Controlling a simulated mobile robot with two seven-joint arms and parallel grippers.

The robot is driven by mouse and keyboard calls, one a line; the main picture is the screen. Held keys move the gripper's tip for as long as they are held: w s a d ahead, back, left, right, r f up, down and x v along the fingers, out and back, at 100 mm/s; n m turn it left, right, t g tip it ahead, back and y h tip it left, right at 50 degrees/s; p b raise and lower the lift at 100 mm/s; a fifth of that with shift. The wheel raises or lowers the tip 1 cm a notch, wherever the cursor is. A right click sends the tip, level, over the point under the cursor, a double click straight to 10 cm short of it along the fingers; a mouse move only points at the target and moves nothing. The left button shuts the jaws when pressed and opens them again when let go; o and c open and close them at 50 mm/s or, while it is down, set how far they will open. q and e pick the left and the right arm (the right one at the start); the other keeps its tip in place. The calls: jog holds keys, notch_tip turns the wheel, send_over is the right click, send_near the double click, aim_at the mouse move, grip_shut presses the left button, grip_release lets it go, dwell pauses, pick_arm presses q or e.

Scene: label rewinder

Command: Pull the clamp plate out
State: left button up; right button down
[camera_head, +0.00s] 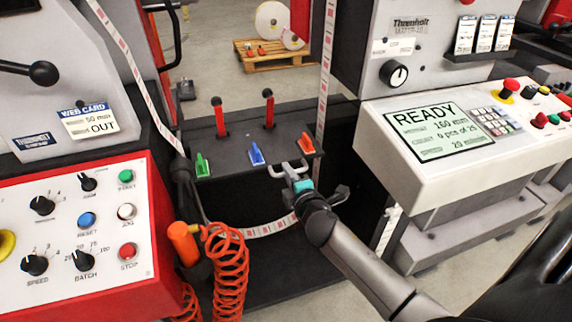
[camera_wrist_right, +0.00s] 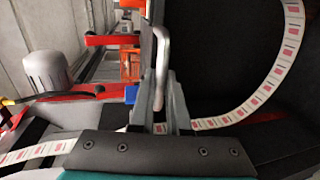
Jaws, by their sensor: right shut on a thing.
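The clamp plate (camera_head: 232,148) is a dark slab between the two machine housings. In the right wrist view the jaws (camera_wrist_right: 160,103) are shut on the bent metal bar (camera_wrist_right: 162,52), whose lower end lies between the fingers. My left gripper is in neither view.
A label web (camera_head: 275,229) loops below and in front of the plate, close under my right gripper. An orange coiled hose (camera_head: 228,265) hangs at left beside the red-edged control panel (camera_head: 90,235). The READY console (camera_head: 450,140) stands at right, near my forearm.

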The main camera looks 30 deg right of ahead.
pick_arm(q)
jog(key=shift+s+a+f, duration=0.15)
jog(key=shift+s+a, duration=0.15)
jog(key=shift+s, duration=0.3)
pick_arm(e)
jog(key=shift+s+a+f, duration=0.1)
jog(key=shift+s+a, duration=0.15)
jog(key=shift+s, duration=0.45)
jog(key=c, duration=1.1)
grip_release()
jog(key=shift+s, duration=0.2)
jog(key=shift+o, duration=1.1)
jog(key=shift+w, duration=0.1)
